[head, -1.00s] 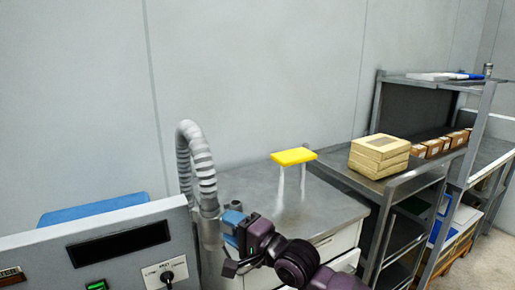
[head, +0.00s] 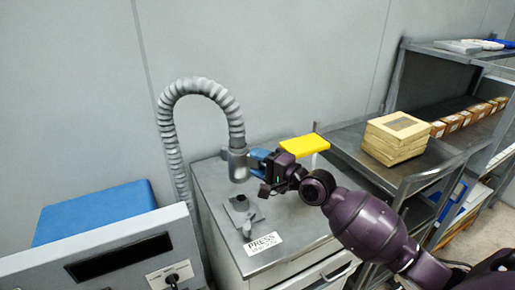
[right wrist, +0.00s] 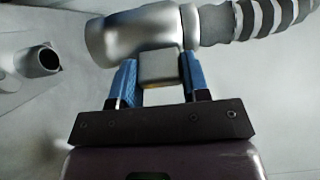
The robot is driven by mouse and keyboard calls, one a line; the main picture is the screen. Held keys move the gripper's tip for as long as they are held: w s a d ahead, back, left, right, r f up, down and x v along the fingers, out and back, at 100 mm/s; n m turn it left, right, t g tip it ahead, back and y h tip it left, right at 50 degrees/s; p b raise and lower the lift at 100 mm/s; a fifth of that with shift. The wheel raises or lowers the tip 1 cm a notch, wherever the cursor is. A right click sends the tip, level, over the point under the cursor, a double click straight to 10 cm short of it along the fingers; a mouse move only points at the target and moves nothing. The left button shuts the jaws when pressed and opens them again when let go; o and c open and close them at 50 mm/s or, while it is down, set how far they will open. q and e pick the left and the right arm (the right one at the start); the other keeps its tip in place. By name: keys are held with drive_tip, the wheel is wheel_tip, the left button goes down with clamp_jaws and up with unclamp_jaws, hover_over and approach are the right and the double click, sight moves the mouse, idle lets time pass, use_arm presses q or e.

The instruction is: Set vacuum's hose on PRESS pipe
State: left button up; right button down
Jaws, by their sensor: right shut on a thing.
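The vacuum's hose (head: 200,86) is grey and ribbed, arching up from behind the control panel and down to a metal end piece (head: 238,165). My right gripper (head: 256,160) is shut on this end piece. In the right wrist view, the blue fingers (right wrist: 158,75) clamp a block on the metal end piece (right wrist: 140,35). The PRESS pipe (head: 241,203) is a short grey upright stub on the metal counter, by a white PRESS label (head: 263,243). The hose end hangs above the pipe, apart from it. The pipe's open mouth also shows in the right wrist view (right wrist: 42,60). My left gripper is not in view.
A yellow-topped stand (head: 304,147) is on the counter (head: 290,205). Tan boxes (head: 395,138) sit on the metal shelf at right.

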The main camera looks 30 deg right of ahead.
drive_tip(key=shift+w+d+f, duration=0.2)
drive_tip(key=shift+w+f, duration=0.1)
drive_tip(key=shift+f, duration=0.25)
drive_tip(key=shift+f+b, duration=0.3)
drive_tip(key=shift+f, duration=0.6)
use_arm(q)
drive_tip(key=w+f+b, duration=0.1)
drive_tip(key=b, duration=0.1)
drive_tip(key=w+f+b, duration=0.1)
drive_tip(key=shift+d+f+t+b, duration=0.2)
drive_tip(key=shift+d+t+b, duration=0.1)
drive_tip(key=shift+b, duration=0.1)
use_arm(e)
wheel_tip(320, 180, down, 5)
drive_tip(key=shift+r, duration=0.2)
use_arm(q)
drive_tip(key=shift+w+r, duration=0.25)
use_arm(e)
drive_tip(key=shift+f, duration=0.1)
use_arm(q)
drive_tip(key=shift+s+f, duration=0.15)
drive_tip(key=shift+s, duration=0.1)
use_arm(e)
drive_tip(key=shift+f, duration=0.15)
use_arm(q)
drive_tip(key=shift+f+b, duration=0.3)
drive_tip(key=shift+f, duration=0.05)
use_arm(e)
drive_tip(key=shift+f, duration=0.55)
